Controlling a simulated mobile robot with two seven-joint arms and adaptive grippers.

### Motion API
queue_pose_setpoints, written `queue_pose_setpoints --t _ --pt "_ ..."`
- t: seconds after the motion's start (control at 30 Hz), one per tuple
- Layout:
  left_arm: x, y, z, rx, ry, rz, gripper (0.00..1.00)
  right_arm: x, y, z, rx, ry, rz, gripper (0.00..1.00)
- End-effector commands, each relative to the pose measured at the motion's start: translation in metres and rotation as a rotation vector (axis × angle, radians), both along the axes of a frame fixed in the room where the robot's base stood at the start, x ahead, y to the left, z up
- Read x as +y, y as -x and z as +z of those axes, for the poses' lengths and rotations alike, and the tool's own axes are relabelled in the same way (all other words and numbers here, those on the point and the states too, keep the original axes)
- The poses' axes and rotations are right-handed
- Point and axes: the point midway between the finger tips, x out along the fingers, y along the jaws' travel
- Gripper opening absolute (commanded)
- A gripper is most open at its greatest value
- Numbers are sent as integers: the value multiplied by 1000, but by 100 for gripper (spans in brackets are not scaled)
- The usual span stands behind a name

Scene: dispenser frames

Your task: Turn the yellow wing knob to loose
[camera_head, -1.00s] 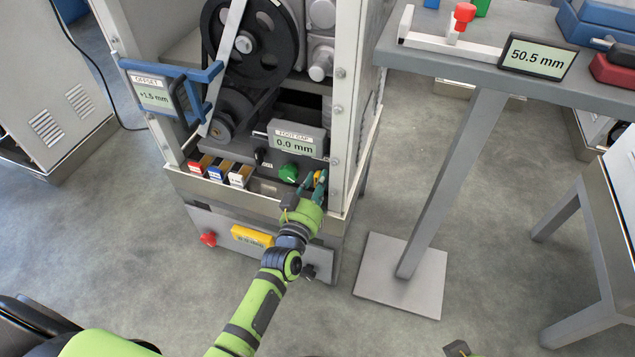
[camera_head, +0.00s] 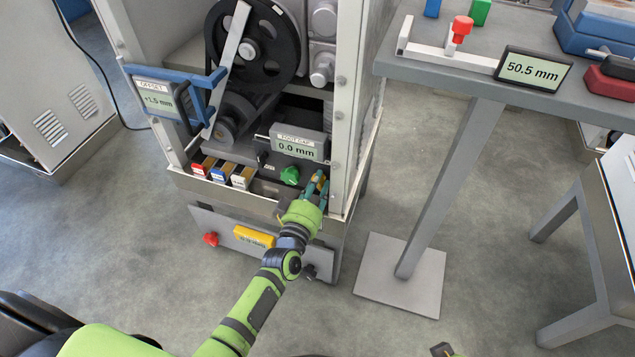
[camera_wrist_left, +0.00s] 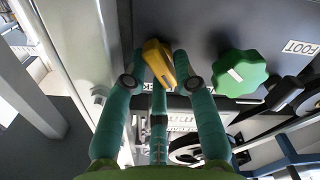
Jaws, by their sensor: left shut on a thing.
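The yellow wing knob (camera_wrist_left: 158,62) sits on the dark grey panel in the left wrist view, its wing slightly tilted. My left gripper (camera_wrist_left: 160,82) has its teal fingers on both sides of it and is shut on it. In the head view my left gripper (camera_head: 318,180) is at the lower right of the machine's opening, where its fingers mostly hide the knob. Only a small dark and green piece of my right arm shows at the bottom edge; its fingers are out of view.
A green knob (camera_wrist_left: 240,72) sits close to the right of the yellow one in the wrist view. The foot gap display (camera_head: 298,145) reads 0.0 mm above it. The machine's pale right post (camera_head: 343,130) stands close beside my gripper. Red, blue and white-labelled blocks (camera_head: 219,176) lie to the left.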

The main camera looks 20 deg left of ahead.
Motion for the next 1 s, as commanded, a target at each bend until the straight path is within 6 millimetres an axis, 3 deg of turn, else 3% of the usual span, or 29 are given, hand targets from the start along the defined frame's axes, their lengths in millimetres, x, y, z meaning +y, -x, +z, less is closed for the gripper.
queue_pose_setpoints --t 0.63,1.0 --pt "1 0 0 22 614 -7 0 0 1 -5 8 1 0 45" --pt "2 0 -1 31 890 -7 0 0 -1 12 -8 -1 -4 45"
